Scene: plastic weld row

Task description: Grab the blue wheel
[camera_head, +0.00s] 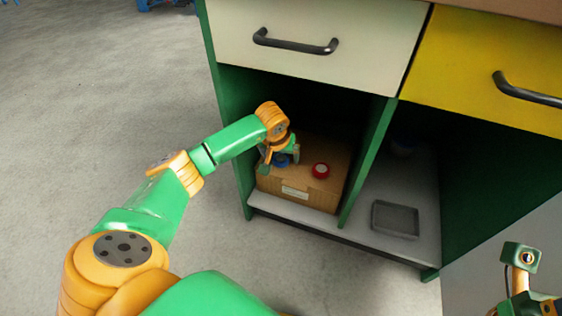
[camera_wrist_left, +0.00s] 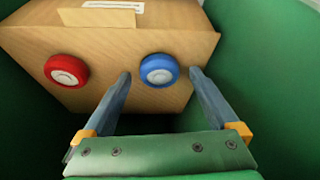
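The blue wheel (camera_wrist_left: 159,70) has a pale hub and rests on the cardboard box (camera_wrist_left: 125,50) in the left wrist view. In the head view a bit of the blue wheel (camera_head: 281,160) shows, partly hidden by my left gripper (camera_head: 280,158). My left gripper (camera_wrist_left: 160,75) is open, with one finger on each side of the blue wheel and gaps between. I cannot tell how far the fingertips are above the box. My right gripper (camera_head: 522,256) is at the lower right of the head view, far from the wheel; its fingers are unclear.
A red wheel (camera_head: 320,170) is on the same box, close to the blue one. The box stands in the left green cabinet bay, with walls close around. A grey tray (camera_head: 395,219) lies in the right bay. A white drawer (camera_head: 318,25) is above.

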